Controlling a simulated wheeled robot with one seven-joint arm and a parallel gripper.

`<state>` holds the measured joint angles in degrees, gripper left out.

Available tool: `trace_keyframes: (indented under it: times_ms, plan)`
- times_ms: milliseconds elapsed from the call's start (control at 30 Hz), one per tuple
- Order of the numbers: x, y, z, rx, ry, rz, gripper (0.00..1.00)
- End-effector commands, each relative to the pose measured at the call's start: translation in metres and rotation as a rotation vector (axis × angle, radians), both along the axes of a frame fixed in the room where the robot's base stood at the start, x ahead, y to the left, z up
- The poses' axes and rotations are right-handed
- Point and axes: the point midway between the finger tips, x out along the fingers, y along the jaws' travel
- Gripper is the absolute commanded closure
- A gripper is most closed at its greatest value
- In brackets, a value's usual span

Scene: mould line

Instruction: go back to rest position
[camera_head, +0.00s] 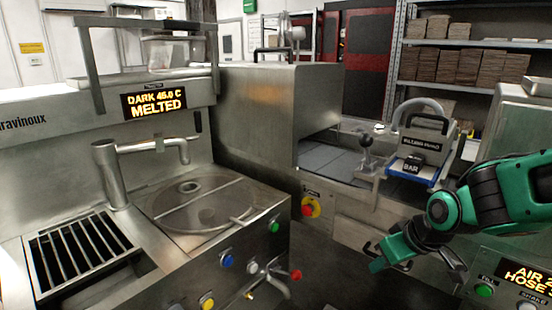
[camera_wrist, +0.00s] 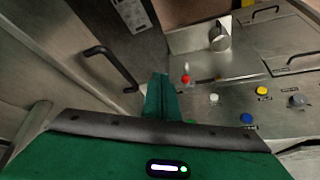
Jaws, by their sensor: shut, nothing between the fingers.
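My gripper (camera_head: 378,264) is at the end of my green and black arm, at the lower right in the head view. It hangs in front of the machine fronts and is apart from them. In the wrist view its green fingers (camera_wrist: 160,97) are together, with nothing between them. Beyond the fingers lies a steel panel with a red knob (camera_wrist: 186,79) and several coloured buttons.
A tempering machine (camera_head: 60,120) with a "MELTED" display stands at left, with a round covered bowl (camera_head: 205,215). A steel tunnel (camera_head: 265,105) is mid-picture. A blue-framed mould holder (camera_head: 415,165) sits near my arm. A bar handle (camera_wrist: 110,66) is close to my fingers in the wrist view.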

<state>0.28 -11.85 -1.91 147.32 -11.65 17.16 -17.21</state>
Motion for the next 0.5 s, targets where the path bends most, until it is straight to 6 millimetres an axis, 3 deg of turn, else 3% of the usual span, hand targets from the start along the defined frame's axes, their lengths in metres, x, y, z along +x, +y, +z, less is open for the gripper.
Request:
trace_keyframes:
  times_ms: [33,200,333,500]
  plan:
    - [-0.015,-0.03,0.004,-0.018,0.046,-0.092,1.0]
    - [-0.087,-0.112,0.014,-0.037,0.239,-0.423,1.0]
    - [-0.146,-0.148,0.024,-0.012,0.372,-0.657,1.0]
    - [-0.199,-0.164,0.033,0.03,0.489,-0.853,1.0]
